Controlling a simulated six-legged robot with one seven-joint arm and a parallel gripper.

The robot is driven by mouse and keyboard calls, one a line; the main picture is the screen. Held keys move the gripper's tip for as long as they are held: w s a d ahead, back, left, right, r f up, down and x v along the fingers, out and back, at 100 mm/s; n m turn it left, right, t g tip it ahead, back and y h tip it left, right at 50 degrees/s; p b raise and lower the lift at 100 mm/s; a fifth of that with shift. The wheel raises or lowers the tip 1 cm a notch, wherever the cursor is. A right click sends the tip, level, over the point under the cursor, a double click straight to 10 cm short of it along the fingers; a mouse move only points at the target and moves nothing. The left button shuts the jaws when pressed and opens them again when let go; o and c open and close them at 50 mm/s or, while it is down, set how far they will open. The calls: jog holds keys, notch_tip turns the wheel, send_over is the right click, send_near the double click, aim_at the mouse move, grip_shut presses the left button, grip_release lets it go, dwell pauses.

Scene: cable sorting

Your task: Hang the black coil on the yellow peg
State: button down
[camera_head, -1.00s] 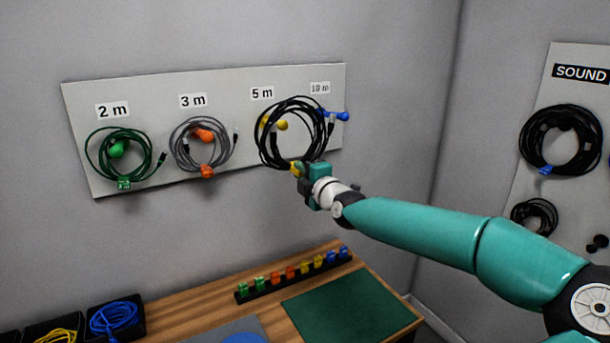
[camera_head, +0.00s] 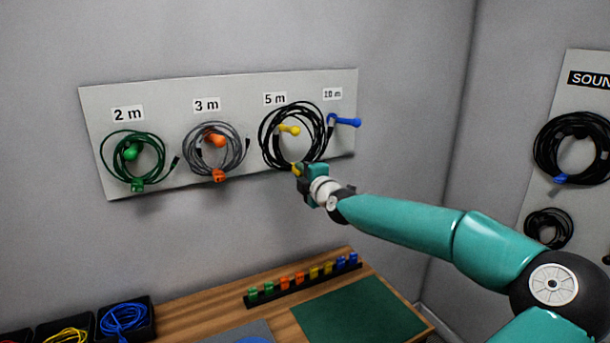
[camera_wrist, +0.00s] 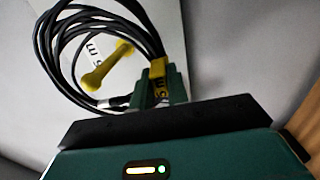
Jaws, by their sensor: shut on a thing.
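The black coil (camera_head: 264,146) is upright in front of the pegboard under the 5 m label. My gripper (camera_head: 300,170) is shut on its lower edge, at a yellow clip. In the wrist view the yellow clip (camera_wrist: 158,78) sits between the fingers (camera_wrist: 160,92) with the black coil (camera_wrist: 42,45) beyond. The yellow peg (camera_head: 289,130) shows inside the coil's opening in the head view. The yellow peg (camera_wrist: 105,67) also shows through the loop in the wrist view. Whether the coil rests on the peg I cannot tell.
A green coil (camera_head: 104,155) and a grey coil (camera_head: 187,150) hang at left on the board (camera_head: 235,95). The blue peg (camera_head: 345,121) is bare, close to the right of the black coil. A table with a clip rack (camera_head: 300,284) and green mat (camera_head: 360,310) lies below.

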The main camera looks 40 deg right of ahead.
jog(key=w+d+f, duration=0.2)
jog(key=w+f, duration=0.2)
jog(key=w, duration=0.4)
jog(key=shift+w+d, duration=0.3)
jog(key=shift+w, duration=0.1)
dwell(0.8)
jog(key=shift+f, duration=0.3)
jog(key=c, duration=1.3)
grip_release()
jog(key=v, duration=1.3)
jog(key=shift+s+a+r, duration=0.1)
jog(key=shift+s+a, duration=0.1)
jog(key=shift+s, duration=0.15)
